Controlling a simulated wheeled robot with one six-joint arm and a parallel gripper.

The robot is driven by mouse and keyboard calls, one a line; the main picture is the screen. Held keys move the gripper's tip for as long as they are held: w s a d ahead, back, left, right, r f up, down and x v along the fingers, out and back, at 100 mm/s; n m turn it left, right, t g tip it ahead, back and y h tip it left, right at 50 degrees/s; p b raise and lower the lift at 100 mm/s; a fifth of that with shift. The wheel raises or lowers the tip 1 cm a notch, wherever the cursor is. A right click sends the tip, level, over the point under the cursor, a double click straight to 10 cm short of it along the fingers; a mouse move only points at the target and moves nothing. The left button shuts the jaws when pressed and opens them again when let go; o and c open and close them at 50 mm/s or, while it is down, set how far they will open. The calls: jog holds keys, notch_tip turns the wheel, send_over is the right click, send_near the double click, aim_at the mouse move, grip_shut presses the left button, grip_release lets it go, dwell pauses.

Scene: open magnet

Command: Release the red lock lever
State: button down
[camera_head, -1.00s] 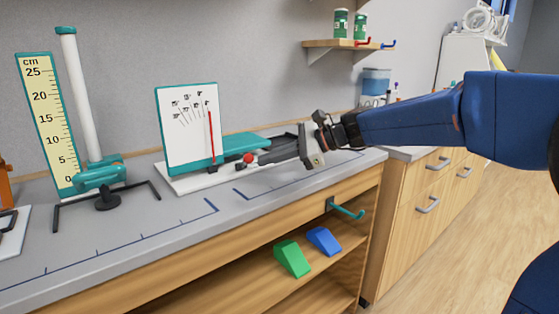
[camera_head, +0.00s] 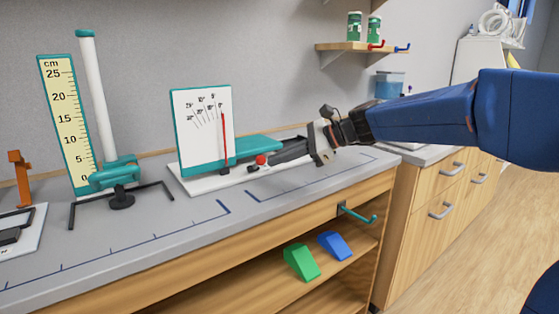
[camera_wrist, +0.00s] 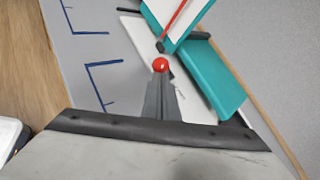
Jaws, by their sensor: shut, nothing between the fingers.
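The lock lever's red ball knob (camera_head: 261,160) sits low at the front of the inclined-plane device, beside the foot of its white angle board (camera_head: 203,125). In the wrist view the red knob (camera_wrist: 160,65) shows just beyond the fingertips. My gripper (camera_head: 272,158) is shut and empty, reaching in from the right with its dark fingers low over the bench. In the wrist view my gripper (camera_wrist: 160,78) points at the knob, its tips close to or touching it; I cannot tell which. The lever's arm is mostly hidden.
The teal ramp (camera_head: 250,146) lies behind my fingers on a white base. A height stand (camera_head: 100,110) with a cm scale is at left. The grey bench top (camera_head: 130,245) in front is clear. Green (camera_head: 301,262) and blue (camera_head: 334,245) wedges lie on the shelf below.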

jog(key=shift+w+a+r, duration=0.1)
jog(key=shift+r, duration=0.05)
jog(key=shift+w+a+r+m+g+h, duration=0.3)
jog(key=shift+w+r+m+g+h, duration=0.15)
jog(key=shift+r+g+h, duration=0.3)
jog(key=w+a+r+g+h, duration=0.1)
jog(key=w+a+r+m+g+h, duration=0.1)
jog(key=w, duration=0.1)
jog(key=shift+m+g+h, duration=0.25)
jog(key=shift+g, duration=0.1)
jog(key=shift+r, duration=0.2)
jog(key=shift+r, duration=0.6)
